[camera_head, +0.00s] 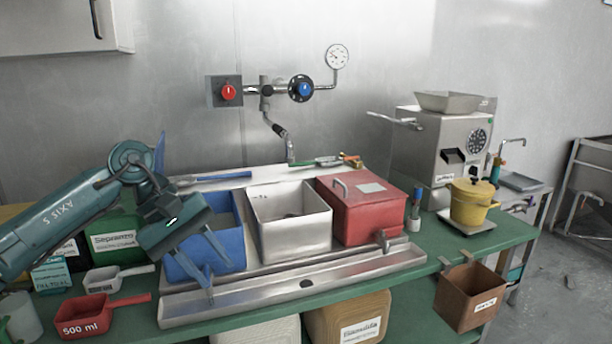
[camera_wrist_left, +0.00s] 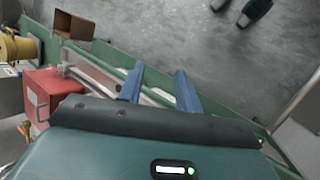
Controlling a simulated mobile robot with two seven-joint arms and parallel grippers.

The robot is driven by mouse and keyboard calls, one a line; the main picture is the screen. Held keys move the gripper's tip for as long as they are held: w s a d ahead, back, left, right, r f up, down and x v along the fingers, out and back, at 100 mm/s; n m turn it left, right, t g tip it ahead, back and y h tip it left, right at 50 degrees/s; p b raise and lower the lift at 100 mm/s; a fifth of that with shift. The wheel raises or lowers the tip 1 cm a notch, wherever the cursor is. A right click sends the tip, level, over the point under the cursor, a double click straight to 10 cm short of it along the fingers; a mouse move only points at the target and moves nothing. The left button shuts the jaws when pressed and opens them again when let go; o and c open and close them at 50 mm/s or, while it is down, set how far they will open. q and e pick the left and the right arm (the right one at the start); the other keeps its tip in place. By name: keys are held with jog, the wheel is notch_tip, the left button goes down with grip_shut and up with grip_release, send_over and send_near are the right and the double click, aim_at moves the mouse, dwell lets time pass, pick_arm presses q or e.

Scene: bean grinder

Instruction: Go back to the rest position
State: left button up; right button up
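My left gripper (camera_head: 217,262) reaches in from the left in the head view, in front of the blue bin. Its two blue fingers are spread apart with nothing between them. The left wrist view also shows the two fingers (camera_wrist_left: 160,88) apart and empty, with grey floor beyond. My right gripper is not in either view.
A blue bin (camera_head: 228,222), white bin (camera_head: 290,238) and red box (camera_head: 362,225) stand on the green counter. A grinder (camera_head: 440,150) and yellow pot (camera_head: 470,205) are at right. Red (camera_head: 85,322) and white (camera_head: 100,280) scoops lie at lower left. A brown box (camera_head: 468,298) hangs at the front edge.

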pick_arm(q)
jog(key=s+d+f+n+t+h+p, duration=0.1)
jog(key=s+d+n+h, duration=0.3)
jog(key=d+n+h, duration=0.35)
jog(key=s+d+f+n+t+h, duration=0.1)
jog(key=s+d+n+h, duration=0.2)
jog(key=d+n+h, duration=0.5)
jog(key=a+f+n+t+y, duration=0.2)
jog(key=f+n+t+y, duration=0.25)
jog(key=n, duration=0.65)
jog(key=a+f+n+t+y+p, duration=0.1)
jog(key=a+f+n+t+y, duration=0.4)
jog(key=n, duration=0.6)
jog(key=f+n+t+y, duration=0.25)
jog(key=n+t, duration=0.35)
jog(key=n, duration=0.5)
jog(key=s+a+f+n+g+y, duration=0.3)
jog(key=s+f+n, duration=0.4)
jog(key=f, duration=0.1)
jog(key=s+a+f+n+g+y+p, duration=0.1)
jog(key=s+a+f+n+g+y, duration=0.2)
jog(key=s+f+n, duration=0.4)
jog(key=shift+s+a+f+n, duration=0.2)
jog(key=shift+a+f+n, duration=0.35)
jog(key=shift+a+f, duration=0.15)
